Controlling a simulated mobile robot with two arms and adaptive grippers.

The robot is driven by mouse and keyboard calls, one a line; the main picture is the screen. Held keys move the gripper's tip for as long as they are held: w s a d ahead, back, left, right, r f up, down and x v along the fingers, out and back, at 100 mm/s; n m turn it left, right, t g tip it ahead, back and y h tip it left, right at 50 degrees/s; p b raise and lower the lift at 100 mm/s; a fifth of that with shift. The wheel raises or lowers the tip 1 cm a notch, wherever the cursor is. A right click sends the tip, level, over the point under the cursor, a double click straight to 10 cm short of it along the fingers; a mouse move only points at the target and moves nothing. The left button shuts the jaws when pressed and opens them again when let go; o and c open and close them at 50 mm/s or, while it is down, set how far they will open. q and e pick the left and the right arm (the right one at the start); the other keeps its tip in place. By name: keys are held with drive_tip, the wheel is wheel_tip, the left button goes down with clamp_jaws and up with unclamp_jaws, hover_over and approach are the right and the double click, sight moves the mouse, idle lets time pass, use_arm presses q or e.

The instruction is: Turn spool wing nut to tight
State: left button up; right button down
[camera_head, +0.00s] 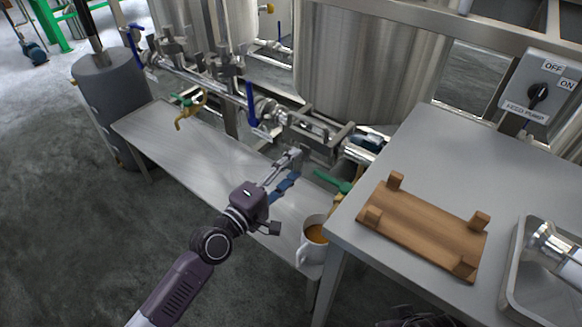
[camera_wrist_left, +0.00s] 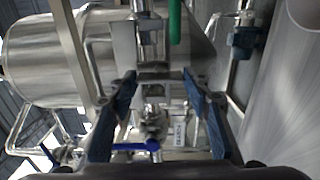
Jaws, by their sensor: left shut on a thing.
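My left gripper (camera_head: 287,172) reaches in over the low bench to the pipework, beside a steel clamp assembly. In the left wrist view its two blue fingers (camera_wrist_left: 158,82) stand either side of a small metal crosspiece (camera_wrist_left: 158,76), which I take to be the spool wing nut; its wings are not clear. In the head view the arm and fingers partly hide this spot. How tight the nut is cannot be seen. Dark parts at the bottom edge of the head view may be my right gripper (camera_head: 408,319); its fingers cannot be made out.
A mug (camera_head: 313,241) stands on the low bench (camera_head: 180,150) near the gripper. The table at right holds a wooden cradle (camera_head: 425,225) and a metal tray (camera_head: 515,268) with a steel part (camera_head: 552,245). A blue-handled valve (camera_head: 252,104) and a tank (camera_head: 370,60) stand behind.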

use_arm(q)
drive_tip(key=o, duration=1.2)
drive_tip(key=shift+c, duration=0.2)
drive_tip(key=v, duration=1.2)
